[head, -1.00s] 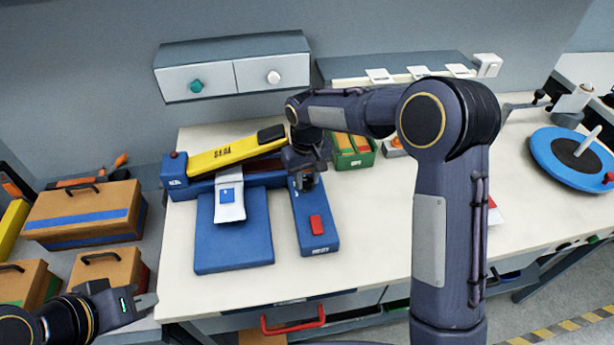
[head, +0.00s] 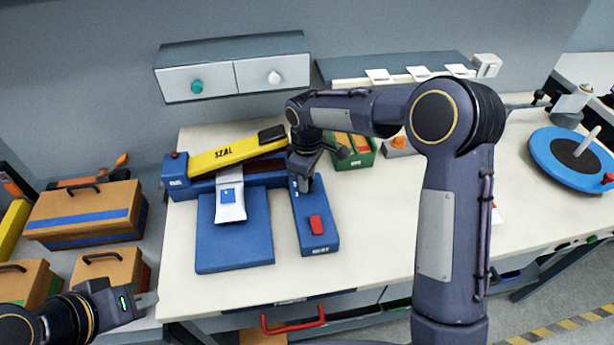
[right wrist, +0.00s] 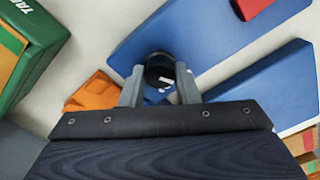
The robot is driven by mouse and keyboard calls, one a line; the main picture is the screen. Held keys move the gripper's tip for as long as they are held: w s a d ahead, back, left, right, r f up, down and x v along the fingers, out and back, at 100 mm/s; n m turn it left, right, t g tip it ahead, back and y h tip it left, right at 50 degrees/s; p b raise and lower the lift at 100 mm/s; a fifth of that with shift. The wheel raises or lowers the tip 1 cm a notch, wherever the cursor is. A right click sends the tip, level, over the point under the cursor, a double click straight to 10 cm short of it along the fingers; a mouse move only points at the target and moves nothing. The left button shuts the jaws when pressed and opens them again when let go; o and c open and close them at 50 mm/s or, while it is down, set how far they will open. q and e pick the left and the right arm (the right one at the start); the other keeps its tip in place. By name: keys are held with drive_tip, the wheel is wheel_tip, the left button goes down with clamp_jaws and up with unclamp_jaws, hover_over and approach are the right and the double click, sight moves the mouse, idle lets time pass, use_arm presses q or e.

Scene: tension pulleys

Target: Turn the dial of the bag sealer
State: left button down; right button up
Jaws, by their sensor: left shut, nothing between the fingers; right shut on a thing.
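The bag sealer has a yellow arm (head: 225,153) marked SEAL over a blue base. A white bag (head: 231,198) hangs from its front onto a blue plate (head: 235,245). To the right is a blue control box (head: 312,228) with a red switch (head: 316,225). In the right wrist view, the black dial (right wrist: 160,70) sits on the blue box between the fingers of my right gripper (right wrist: 160,84), which is shut on it. In the head view my right gripper (head: 306,180) covers the dial. My left gripper (head: 146,300) is shut and empty at the lower left, away from the sealer.
Orange-brown cases (head: 85,212) stand at left. A blue round wheel (head: 572,155) is far right. The front of the table is clear.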

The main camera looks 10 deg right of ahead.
idle(0.4)
drive_tip(key=o, duration=1)
drive_tip(key=shift+r, duration=0.1)
wheel_tip(320, 180, up, 8)
drive_tip(key=shift+f+b, duration=0.15)
drive_tip(key=shift+b, duration=0.2)
